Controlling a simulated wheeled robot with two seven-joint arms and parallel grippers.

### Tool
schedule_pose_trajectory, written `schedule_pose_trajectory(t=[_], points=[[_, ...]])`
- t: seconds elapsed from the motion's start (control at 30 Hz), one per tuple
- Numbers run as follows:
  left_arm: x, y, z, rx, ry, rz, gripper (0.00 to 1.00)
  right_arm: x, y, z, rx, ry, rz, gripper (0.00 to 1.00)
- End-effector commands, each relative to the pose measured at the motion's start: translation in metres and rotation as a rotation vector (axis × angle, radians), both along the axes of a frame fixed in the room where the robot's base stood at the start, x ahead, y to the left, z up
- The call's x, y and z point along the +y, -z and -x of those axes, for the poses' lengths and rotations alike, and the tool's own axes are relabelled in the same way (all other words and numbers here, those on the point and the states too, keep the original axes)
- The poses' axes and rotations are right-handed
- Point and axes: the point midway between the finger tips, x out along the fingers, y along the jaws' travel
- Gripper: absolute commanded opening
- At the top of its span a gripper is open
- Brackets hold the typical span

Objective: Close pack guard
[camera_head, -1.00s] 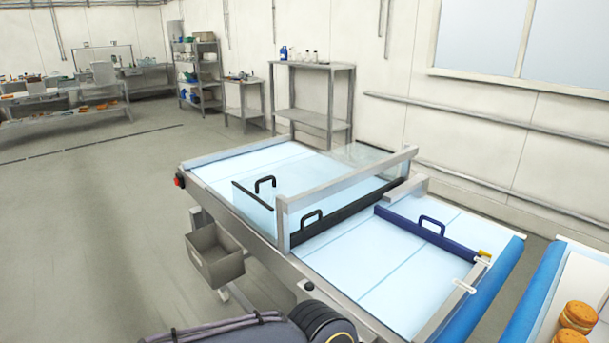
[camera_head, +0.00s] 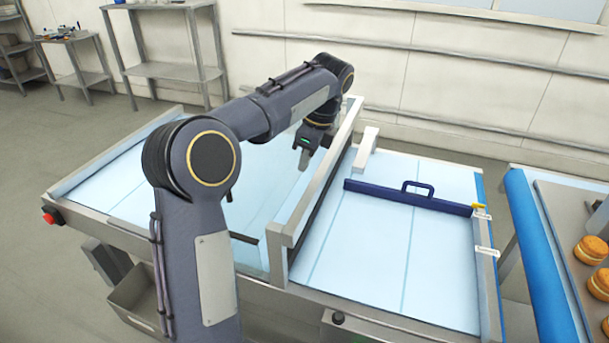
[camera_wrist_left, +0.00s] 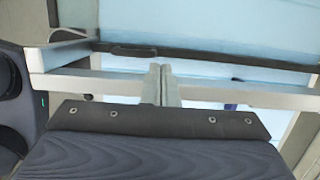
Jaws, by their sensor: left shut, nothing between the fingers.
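My left gripper (camera_head: 304,158) is shut and empty, above the conveyor just left of the grey guard frame (camera_head: 318,190). In the left wrist view its closed fingertips (camera_wrist_left: 160,84) overlap the frame's rail (camera_wrist_left: 215,86); I cannot tell whether they touch. A dark bar with a handle (camera_wrist_left: 135,50) lies beyond the rail. A clear panel with a dark edge (camera_head: 243,238) lies left of the frame, mostly hidden behind my left arm. A blue bar with a loop handle (camera_head: 410,197) lies across the belt right of the frame. My right gripper is out of view.
A red button (camera_head: 48,217) sits at the conveyor's left corner. A grey bin (camera_head: 140,300) hangs below its near side. Filled rounds (camera_head: 592,250) lie on a tray at the right. The belt between the frame and the blue bar is clear.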

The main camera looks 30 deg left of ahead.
Motion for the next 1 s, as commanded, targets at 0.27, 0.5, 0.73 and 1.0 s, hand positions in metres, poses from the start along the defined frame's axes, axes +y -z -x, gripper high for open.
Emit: schedule_pose_trajectory(t=[0.27,0.5,0.73,1.0], points=[[0.010,0.040,0.002,0.008,0.004,-0.002,0.00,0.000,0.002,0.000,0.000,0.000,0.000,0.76],[0.020,0.078,0.005,0.007,0.005,-0.001,0.00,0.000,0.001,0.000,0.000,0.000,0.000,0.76],[0.023,0.094,0.005,0.003,0.003,-0.001,0.00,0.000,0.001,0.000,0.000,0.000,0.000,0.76],[0.023,0.095,0.005,0.002,0.004,-0.001,0.00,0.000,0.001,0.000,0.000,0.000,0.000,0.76]])
